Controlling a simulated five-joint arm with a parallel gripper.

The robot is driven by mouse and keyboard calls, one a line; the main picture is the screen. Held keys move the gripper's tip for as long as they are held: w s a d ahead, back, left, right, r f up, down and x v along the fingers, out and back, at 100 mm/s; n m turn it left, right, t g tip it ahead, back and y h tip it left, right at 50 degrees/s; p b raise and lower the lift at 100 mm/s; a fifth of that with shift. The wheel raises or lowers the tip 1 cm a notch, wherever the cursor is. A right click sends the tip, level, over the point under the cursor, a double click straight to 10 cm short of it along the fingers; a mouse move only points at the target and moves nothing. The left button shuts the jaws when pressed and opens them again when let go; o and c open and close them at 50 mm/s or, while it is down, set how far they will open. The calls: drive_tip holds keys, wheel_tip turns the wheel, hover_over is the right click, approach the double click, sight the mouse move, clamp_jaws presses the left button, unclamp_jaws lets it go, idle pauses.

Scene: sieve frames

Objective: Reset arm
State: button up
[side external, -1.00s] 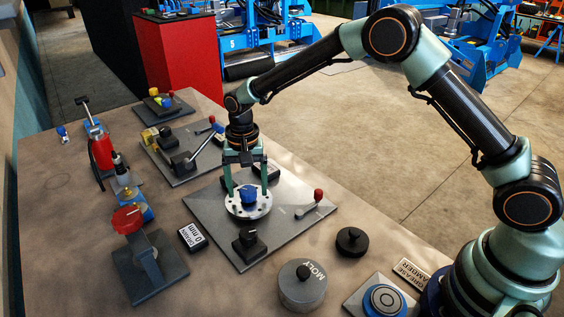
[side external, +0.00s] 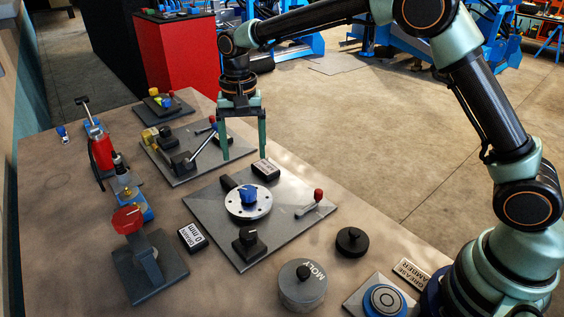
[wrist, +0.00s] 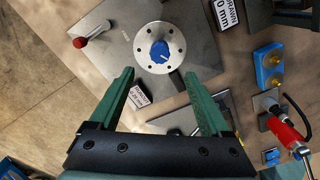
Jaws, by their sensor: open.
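My gripper (side external: 243,157) is open and empty, with its two green fingers pointing down. It hangs above the back edge of the grey plate that carries a round silver flange (side external: 236,209) with a blue knob (side external: 248,194) at its centre. In the wrist view the open fingers (wrist: 165,97) show nothing between their tips, and the flange (wrist: 150,62) with the blue knob (wrist: 160,51) lies beyond them. My gripper is clear of the knob.
A red-tipped lever (side external: 312,203) and a black block (side external: 247,242) stand on the grey plate. A MOLY canister (side external: 302,291) and a black knobbed disc (side external: 352,243) sit nearer my base. A red cylinder (side external: 102,152) and a red-topped stand (side external: 150,268) are at left.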

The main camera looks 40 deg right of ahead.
drive_tip(key=shift+r, duration=0.55)
drive_tip(key=shift+r, duration=0.1)
drive_tip(key=s+d+r+n+t, duration=0.3)
drive_tip(key=s+d+r, duration=0.5)
drive_tip(key=r, duration=0.1)
drive_tip(key=s+d+f+n+t, duration=0.1)
drive_tip(key=s+d, duration=0.5)
drive_tip(key=s, duration=0.6)
drive_tip(key=n+t, duration=0.1)
drive_tip(key=n, duration=0.1)
drive_tip(key=shift+n+t, duration=0.3)
drive_tip(key=shift+n, duration=0.1)
drive_tip(key=shift+d, duration=0.1)
